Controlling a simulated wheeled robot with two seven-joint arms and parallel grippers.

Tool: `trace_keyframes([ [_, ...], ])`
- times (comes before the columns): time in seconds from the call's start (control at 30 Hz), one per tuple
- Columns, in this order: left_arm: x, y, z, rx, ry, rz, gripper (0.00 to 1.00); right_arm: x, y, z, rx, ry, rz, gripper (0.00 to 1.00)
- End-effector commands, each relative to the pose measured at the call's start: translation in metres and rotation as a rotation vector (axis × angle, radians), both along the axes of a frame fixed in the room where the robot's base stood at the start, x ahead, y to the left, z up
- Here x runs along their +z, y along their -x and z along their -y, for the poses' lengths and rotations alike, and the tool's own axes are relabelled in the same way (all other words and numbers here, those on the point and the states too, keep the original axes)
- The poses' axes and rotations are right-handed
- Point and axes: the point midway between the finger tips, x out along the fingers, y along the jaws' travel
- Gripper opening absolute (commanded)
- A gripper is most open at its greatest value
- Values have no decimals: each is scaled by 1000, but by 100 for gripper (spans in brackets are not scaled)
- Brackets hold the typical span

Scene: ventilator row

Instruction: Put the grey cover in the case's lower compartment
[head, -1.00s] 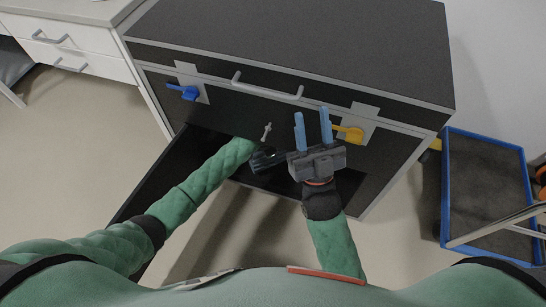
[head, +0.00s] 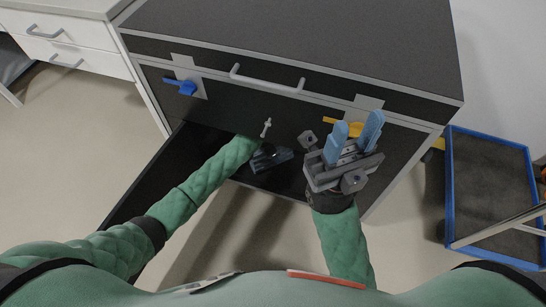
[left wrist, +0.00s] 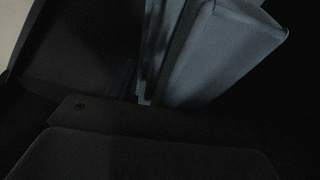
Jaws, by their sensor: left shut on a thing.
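The black case (head: 200,125) with silver edges stands in front of me, its lower compartment (head: 150,180) open at the front. My left arm reaches down into that compartment. My left gripper (head: 272,158) is inside it, low and in shadow. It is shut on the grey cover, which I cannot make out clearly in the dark. In the left wrist view a blue-grey finger (left wrist: 222,50) shows large, with dark surfaces around it. My right gripper (head: 358,125) is open and empty, with its blue fingers pointing up in front of the yellow latch (head: 331,123).
The case front carries a blue latch (head: 185,87), a silver handle (head: 266,84) and a small pin (head: 266,127). A blue-rimmed platform (head: 447,190) stands at the right. A white drawer unit (head: 85,50) is at the back left. Floor at the left is clear.

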Motion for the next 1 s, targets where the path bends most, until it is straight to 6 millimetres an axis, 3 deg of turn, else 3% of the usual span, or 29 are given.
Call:
trace_keyframes([
  [0.03, -11, 0, 0, 0, 0, 0, 22, -9, -1, -2, 12, -6, 1, 36],
  [0.1, -13, 0, 0, 0, 0, 0, 22, -10, -2, -3, 23, -11, 1, 36],
  [0.63, -16, 0, 0, 1, -1, -1, 22, -9, -3, -5, 34, -17, 0, 36],
  [0.67, -16, 0, 0, 1, -1, -1, 58, -9, -3, -5, 34, -16, -1, 36],
  [0.73, -16, 0, 0, 0, -1, 0, 72, -9, -3, -5, 34, -16, -1, 36],
  [1.0, -16, 0, 0, 0, -1, 0, 74, -9, -3, -4, 34, -16, -1, 36],
])
